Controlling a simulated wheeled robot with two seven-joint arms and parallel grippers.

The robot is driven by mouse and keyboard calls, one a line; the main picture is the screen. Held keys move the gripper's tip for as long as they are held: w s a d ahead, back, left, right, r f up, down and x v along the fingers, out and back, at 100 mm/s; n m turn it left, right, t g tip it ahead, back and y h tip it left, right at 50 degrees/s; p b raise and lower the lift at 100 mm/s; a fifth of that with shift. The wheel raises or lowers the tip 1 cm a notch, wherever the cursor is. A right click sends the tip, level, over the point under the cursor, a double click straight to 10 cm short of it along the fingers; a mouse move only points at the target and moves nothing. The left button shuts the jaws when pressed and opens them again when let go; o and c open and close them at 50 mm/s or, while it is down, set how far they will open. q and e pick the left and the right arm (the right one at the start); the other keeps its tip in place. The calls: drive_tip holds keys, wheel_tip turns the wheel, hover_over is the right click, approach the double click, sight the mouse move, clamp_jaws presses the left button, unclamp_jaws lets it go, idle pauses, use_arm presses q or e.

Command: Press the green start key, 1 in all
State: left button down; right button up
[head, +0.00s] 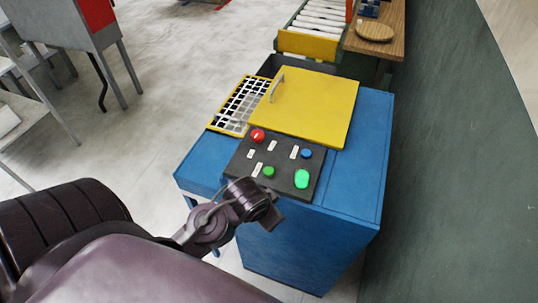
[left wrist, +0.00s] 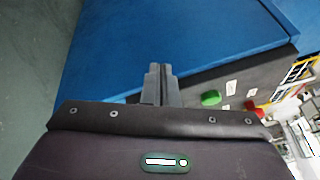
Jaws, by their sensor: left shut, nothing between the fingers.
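The black control panel (head: 277,163) on the blue machine carries two green keys at its near side. One is a large bright green key (head: 302,178) on the right; the other is a smaller, darker green key (head: 268,171) to its left. My left gripper (head: 276,214) is shut and empty, at the panel's near edge, just short of the green keys and apart from them. In the left wrist view its closed fingertips (left wrist: 158,70) show over the blue surface, with one green key (left wrist: 210,98) to their right; I cannot tell which one. My right gripper is not in view.
A red button (head: 257,136) and a blue button (head: 307,153) sit farther back on the panel. Behind it are a yellow lid (head: 310,108) with a handle and a yellow grid (head: 238,106). A roller conveyor (head: 318,20) stands beyond; a green wall (head: 455,150) is on the right.

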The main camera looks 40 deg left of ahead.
use_arm(q)
drive_tip(key=w+a+r+m+t+h, duration=0.1)
drive_tip(key=w+a+r+m, duration=0.1)
drive_tip(key=w+m, duration=0.1)
drive_tip(key=w+a+r+m+t, duration=0.1)
drive_tip(key=w+r+m+t, duration=0.1)
drive_tip(key=w+m, duration=0.1)
drive_tip(key=w+a+r+m+t+h, duration=0.1)
drive_tip(key=w+a+r+m, duration=0.1)
drive_tip(key=w+r, duration=0.1)
drive_tip(key=shift+w+a+m+t+h, duration=0.3)
drive_tip(key=shift+w+m+t, duration=0.1)
drive_tip(key=shift+a+r+m+g+h, duration=0.45)
drive_tip(key=shift+r+m+h, duration=0.2)
drive_tip(key=shift+r+m, duration=0.2)
drive_tip(key=shift+a+r+m+g+h, duration=0.3)
drive_tip(key=shift+r+m+g+h, duration=0.25)
drive_tip(key=shift+r+m, duration=0.3)
drive_tip(key=shift+a+r+m+g+h, duration=0.4)
drive_tip(key=shift+r+m+h, duration=0.35)
drive_tip(key=shift+m, duration=0.15)
drive_tip(key=b, duration=0.8)
hover_over(264, 171)
wheel_tip(264, 171, down, 7)
drive_tip(key=shift+f, duration=0.1)
drive_tip(key=shift+w+f, duration=0.1)
drive_tip(key=shift+f, duration=0.7)
